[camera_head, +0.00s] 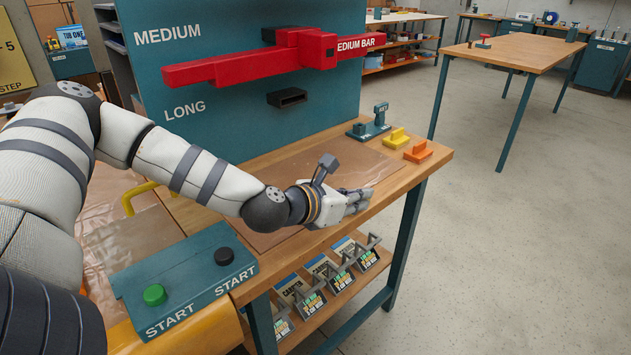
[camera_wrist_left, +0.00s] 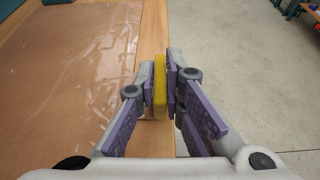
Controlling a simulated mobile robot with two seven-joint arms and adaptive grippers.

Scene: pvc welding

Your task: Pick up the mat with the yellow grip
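My left gripper (camera_head: 357,201) is low over the front edge of the wooden table. In the left wrist view, my left gripper's (camera_wrist_left: 162,88) two purple-padded fingers are closed on the sides of a thin yellow grip (camera_wrist_left: 160,72), with no clear gap. A glossy, see-through brown mat (camera_wrist_left: 75,60) lies flat on the table to the left of the fingers. The mat (camera_head: 345,168) also shows behind my gripper in the head view. The gripped yellow piece is hidden there, and its join to the mat cannot be made out. My right gripper is out of view.
A yellow block (camera_head: 396,139), an orange block (camera_head: 418,152) and a teal clamp (camera_head: 372,122) stand at the table's right end. A teal panel (camera_head: 230,90) with a red bar (camera_head: 250,62) rises behind. A teal start-button box (camera_head: 185,279) is at front left. Open floor lies right.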

